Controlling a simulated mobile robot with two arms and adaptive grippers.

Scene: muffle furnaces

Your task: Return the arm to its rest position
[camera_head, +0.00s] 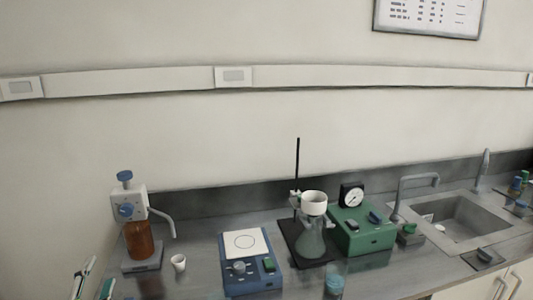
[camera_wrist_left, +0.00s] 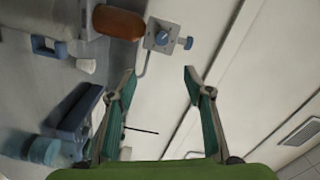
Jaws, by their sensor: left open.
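My left gripper (camera_head: 95,283) shows only in part at the lower left corner of the head view, in front of the bench. In the left wrist view my left gripper (camera_wrist_left: 159,72) is open, with its two green-padded fingers apart and nothing between them. The wrist view is turned sideways, and the wall fills the space beyond the fingers. The rest of my left arm is hidden in the head view. My right gripper is in neither view.
An amber bottle with a dispenser (camera_head: 138,240), a white cup (camera_head: 179,262), a blue stirrer (camera_head: 248,280), a beaker (camera_head: 335,281), a flask on a stand (camera_head: 311,240) and a green gauge unit (camera_head: 365,237) stand on the bench. A sink (camera_head: 463,220) is at right.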

